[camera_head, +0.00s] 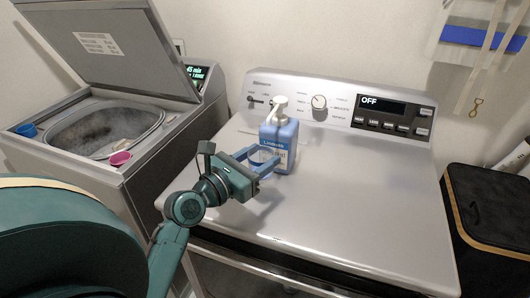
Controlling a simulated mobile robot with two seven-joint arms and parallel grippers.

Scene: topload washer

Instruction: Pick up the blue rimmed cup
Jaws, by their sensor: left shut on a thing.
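A small blue cup (27,130) sits at the left corner of the open washer's top. It is small in the picture, so its rim is hard to make out. My left gripper (265,159) is over the front part of the dryer top, far to the right of the blue cup. Its fingers reach to the lower part of a blue detergent bottle (280,136) with a white pump and are shut on it. The bottle is upright and seems to stand on the dryer top. The fingers hide part of it. My right gripper is not in view.
The washer (150,157) has its lid (110,45) up and its drum open. A pink cup (120,158) lies on its near rim. The dryer top (350,190) is clear right of the bottle. A black bin (490,215) stands at the right.

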